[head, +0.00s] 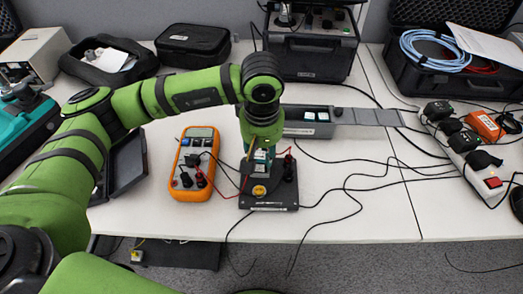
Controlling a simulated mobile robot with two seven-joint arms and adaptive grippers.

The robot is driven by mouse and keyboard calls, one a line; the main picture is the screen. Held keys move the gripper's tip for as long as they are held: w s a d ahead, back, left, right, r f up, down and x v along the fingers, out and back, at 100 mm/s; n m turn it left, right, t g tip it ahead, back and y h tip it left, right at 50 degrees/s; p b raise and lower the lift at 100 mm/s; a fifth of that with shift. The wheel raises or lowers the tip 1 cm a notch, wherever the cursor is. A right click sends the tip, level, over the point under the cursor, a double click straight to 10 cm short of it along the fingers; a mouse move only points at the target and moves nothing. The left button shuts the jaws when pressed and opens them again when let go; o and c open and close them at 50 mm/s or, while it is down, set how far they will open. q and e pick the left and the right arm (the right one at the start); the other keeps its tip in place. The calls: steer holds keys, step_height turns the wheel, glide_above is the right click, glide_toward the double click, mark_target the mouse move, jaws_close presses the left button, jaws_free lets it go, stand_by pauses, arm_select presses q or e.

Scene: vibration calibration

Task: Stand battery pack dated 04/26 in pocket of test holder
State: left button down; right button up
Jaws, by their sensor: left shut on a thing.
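My left gripper (261,152) points down over the test holder, a dark base plate (270,207) with a yellow round part and red and black leads, near the table's front edge. The gripper is shut on a small battery pack (262,168), which shows partly between the fingers, just over or in the holder. The gripper hides the pocket, so I cannot tell whether the pack is seated. The date on it is too small to read. A grey tray (332,131) with small light-coloured packs lies behind the gripper. My right gripper is not in view.
An orange multimeter (194,165) stands left of the holder. Thin black cables cross the table to the right. A power strip (469,160) with black plugs lies at the right. Cases line the back. The front right of the white table (370,222) is mostly free.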

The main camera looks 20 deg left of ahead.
arm_select(q)
steer(key=shift+f, duration=0.2)
stand_by(0.3)
steer(key=shift+c, duration=2)
jaws_free()
steer(key=shift+r+p, duration=1.65)
steer(key=shift+r, duration=2.35)
